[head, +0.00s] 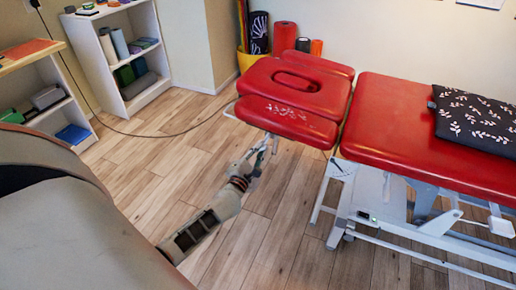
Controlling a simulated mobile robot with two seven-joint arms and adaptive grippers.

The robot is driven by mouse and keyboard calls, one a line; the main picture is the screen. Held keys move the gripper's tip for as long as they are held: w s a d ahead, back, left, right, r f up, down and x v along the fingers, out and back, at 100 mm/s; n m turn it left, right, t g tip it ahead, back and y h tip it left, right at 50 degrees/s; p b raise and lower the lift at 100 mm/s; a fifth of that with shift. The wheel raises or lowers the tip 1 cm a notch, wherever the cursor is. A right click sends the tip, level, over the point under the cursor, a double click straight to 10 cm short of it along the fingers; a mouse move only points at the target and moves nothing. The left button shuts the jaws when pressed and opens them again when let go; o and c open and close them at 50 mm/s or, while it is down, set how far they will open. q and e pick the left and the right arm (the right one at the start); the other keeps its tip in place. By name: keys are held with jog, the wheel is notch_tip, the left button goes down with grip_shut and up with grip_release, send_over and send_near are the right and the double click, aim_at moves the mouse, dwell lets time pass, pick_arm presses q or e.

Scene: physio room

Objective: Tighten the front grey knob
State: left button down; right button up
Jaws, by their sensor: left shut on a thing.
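The red treatment table (393,112) has a separate red headrest (300,90) with a face opening at its left end. My left gripper (264,150) is under the front edge of the headrest, with its arm reaching up from the lower middle of the head view. Its fingers are shut at the small metal fittings below the headrest, where the front grey knob is. The knob itself is too small and too covered by the fingers to make out clearly. My right gripper is not in view.
A dark patterned cushion (474,120) lies on the table. The white table frame (380,197) stands close to the right of my arm. A yellow bin (247,60) with rolls stands behind the headrest. White shelves (125,50) stand at left. A cable crosses the open wooden floor (150,165).

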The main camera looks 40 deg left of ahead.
pick_arm(q)
jog(key=m, duration=0.1)
jog(key=m+p, duration=0.1)
jog(key=m, duration=0.1)
jog(key=shift+r, duration=0.3)
jog(key=shift+m+p, duration=0.45)
jog(key=shift+m, duration=0.35)
jog(key=shift+f+m+p, duration=0.1)
jog(key=shift+m+p, duration=0.35)
jog(key=shift+m, duration=0.65)
jog(key=shift+f+m, duration=0.1)
jog(key=shift+m, duration=0.6)
jog(key=shift+p, duration=0.3)
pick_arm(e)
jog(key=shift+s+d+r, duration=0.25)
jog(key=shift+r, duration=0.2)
pick_arm(q)
jog(key=shift+m, duration=0.3)
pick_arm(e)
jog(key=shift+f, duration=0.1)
pick_arm(q)
jog(key=c, duration=2.1)
grip_release()
jog(key=shift+f, duration=0.1)
